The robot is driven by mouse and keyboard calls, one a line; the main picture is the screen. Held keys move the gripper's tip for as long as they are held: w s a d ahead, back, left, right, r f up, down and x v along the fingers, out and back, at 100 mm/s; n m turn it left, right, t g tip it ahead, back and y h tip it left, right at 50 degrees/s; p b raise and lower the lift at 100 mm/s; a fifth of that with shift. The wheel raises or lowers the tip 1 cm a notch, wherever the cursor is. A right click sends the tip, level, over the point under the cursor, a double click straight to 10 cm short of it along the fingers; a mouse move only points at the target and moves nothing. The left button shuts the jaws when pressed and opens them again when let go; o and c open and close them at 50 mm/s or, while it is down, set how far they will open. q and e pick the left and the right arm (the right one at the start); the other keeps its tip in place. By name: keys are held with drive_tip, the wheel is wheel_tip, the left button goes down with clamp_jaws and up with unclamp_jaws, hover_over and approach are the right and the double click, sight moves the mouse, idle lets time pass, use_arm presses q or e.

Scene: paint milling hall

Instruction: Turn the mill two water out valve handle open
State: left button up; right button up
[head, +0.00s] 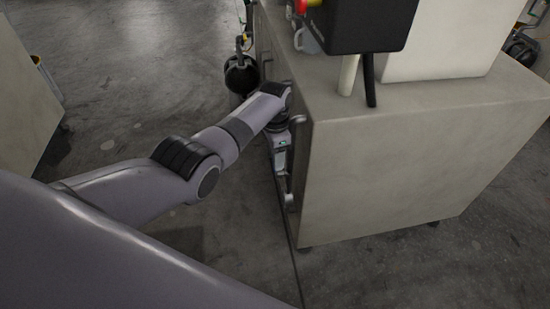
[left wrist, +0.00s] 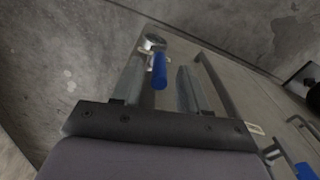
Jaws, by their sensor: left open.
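A blue valve handle (left wrist: 159,70) on a silver fitting (left wrist: 152,43) shows in the left wrist view, at the side of the pale cabinet. No label shows which valve it is. My left gripper (left wrist: 161,82) is open, and the blue handle appears between its two fingers in the picture. Whether the fingers touch it I cannot tell. In the head view my left gripper (head: 288,190) points down beside the cabinet's left face, and the handle cannot be made out there. A second blue handle (left wrist: 305,171) is at the lower right of the left wrist view. My right gripper is out of view.
The pale mill cabinet (head: 400,175) fills the right of the head view, with a black box (head: 360,25) above it. A grey bar handle (left wrist: 214,84) runs close to the right finger. Another cabinet (head: 25,95) stands at far left. Concrete floor (head: 130,100) lies clear between them.

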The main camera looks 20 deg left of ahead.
use_arm(q)
wheel_tip(320, 180, up, 3)
drive_tip(key=shift+f+p, duration=0.2)
drive_tip(key=shift+p, duration=0.15)
drive_tip(key=shift+r, duration=0.2)
